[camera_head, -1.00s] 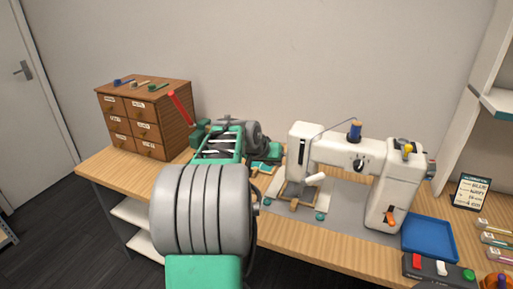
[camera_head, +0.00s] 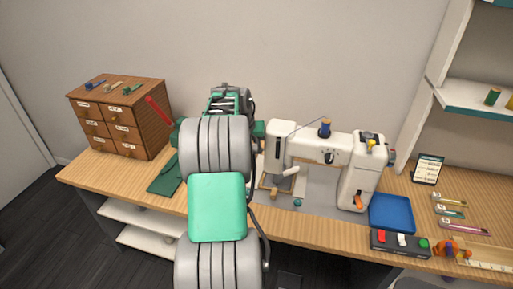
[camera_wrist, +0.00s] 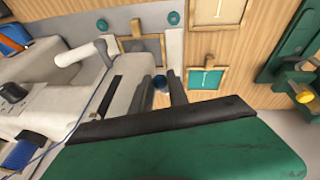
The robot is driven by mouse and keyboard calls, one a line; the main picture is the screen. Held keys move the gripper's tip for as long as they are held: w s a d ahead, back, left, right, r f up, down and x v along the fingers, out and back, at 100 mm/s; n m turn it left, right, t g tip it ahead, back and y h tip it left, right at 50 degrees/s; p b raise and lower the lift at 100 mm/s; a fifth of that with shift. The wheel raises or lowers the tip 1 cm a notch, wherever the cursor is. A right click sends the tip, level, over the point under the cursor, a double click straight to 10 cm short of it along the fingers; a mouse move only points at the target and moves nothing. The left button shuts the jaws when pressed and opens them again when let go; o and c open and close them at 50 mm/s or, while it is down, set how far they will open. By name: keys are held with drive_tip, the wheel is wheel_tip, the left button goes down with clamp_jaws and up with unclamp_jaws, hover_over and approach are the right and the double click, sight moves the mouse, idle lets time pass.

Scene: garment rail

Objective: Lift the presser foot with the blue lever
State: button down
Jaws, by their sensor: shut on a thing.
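The white sewing machine (camera_head: 310,147) stands on the bench, right of my arm in the head view, and fills the left of the wrist view (camera_wrist: 50,122). My gripper (camera_wrist: 161,86) is beside the machine's head end. In the head view my arm links cover the gripper. The presser foot cannot be made out clearly; a wooden frame (camera_wrist: 137,43) lies at the machine's base.
A wooden drawer cabinet (camera_head: 118,120) stands at the left. Right of the machine are a blue tray (camera_head: 391,213) and a box with coloured buttons (camera_head: 400,243). A green machine with a red handle (camera_head: 159,111) is close behind my arm.

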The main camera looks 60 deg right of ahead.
drive_tip(key=shift+r, duration=0.15)
drive_tip(key=c, duration=1.3)
unclamp_jaws()
drive_tip(key=shift+s+f, duration=0.1)
drive_tip(key=shift+f, duration=0.1)
